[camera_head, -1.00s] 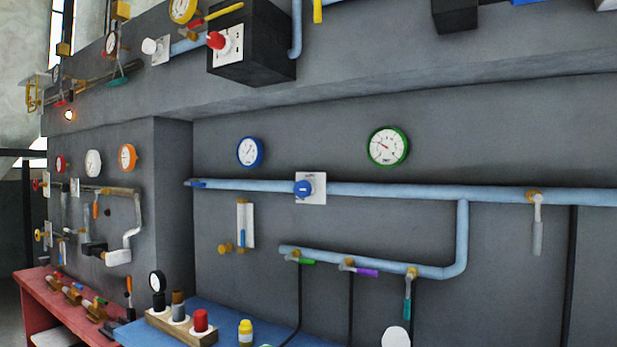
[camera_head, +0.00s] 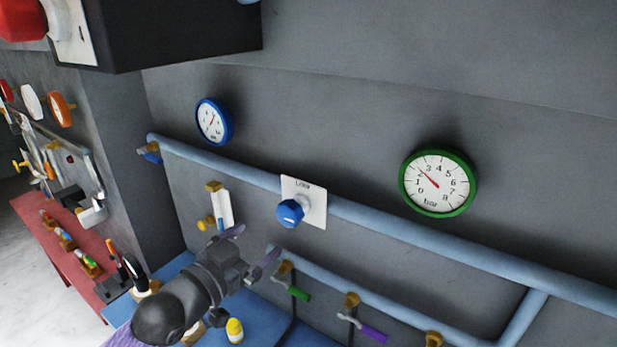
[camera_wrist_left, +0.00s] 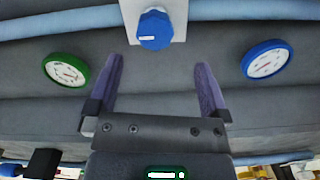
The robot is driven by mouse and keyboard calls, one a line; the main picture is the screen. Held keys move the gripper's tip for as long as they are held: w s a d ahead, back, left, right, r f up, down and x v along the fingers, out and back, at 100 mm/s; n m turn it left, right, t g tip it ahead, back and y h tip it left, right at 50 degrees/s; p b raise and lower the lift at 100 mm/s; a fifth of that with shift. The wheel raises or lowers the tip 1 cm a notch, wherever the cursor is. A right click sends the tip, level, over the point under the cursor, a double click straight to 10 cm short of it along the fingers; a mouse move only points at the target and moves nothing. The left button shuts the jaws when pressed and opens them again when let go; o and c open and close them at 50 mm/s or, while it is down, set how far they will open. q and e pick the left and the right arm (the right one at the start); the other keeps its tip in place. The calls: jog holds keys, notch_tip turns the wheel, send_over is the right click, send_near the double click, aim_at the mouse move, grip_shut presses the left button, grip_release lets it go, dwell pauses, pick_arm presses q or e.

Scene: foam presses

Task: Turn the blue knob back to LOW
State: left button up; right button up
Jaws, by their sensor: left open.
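The blue knob (camera_head: 290,212) sticks out from a white plate (camera_head: 316,205) mounted on the light blue pipe. Lettering that looks like LOW shows at the plate's top edge; the knob's exact setting is too small to tell in the head view. In the left wrist view the knob (camera_wrist_left: 154,30) is at the top middle, with a white mark on its face. My left gripper (camera_head: 249,247) is open and empty, below and left of the knob and apart from it. In the left wrist view its two purple fingers (camera_wrist_left: 159,85) are spread below the knob. My right gripper is not visible.
A blue gauge (camera_head: 213,122) and a green gauge (camera_head: 438,183) hang on the grey wall. Green (camera_head: 298,294) and purple (camera_head: 370,331) valve handles sit on the lower pipe. A black box (camera_head: 170,32) juts out above. A yellow-capped bottle (camera_head: 234,330) stands on the blue table.

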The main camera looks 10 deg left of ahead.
aim_at(285, 216)
pick_arm(q)
jog(key=w+d, duration=0.1)
jog(key=w+d+r, duration=0.1)
jog(key=w, duration=0.1)
jog(key=shift+w+r, duration=0.1)
jog(key=x, duration=0.5)
jog(key=shift+w+d, duration=0.1)
jog(key=shift+w, duration=0.15)
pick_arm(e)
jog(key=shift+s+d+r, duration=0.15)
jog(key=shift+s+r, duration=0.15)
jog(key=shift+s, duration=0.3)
pick_arm(q)
jog(key=shift+f, duration=0.2)
jog(key=c, duration=1.2)
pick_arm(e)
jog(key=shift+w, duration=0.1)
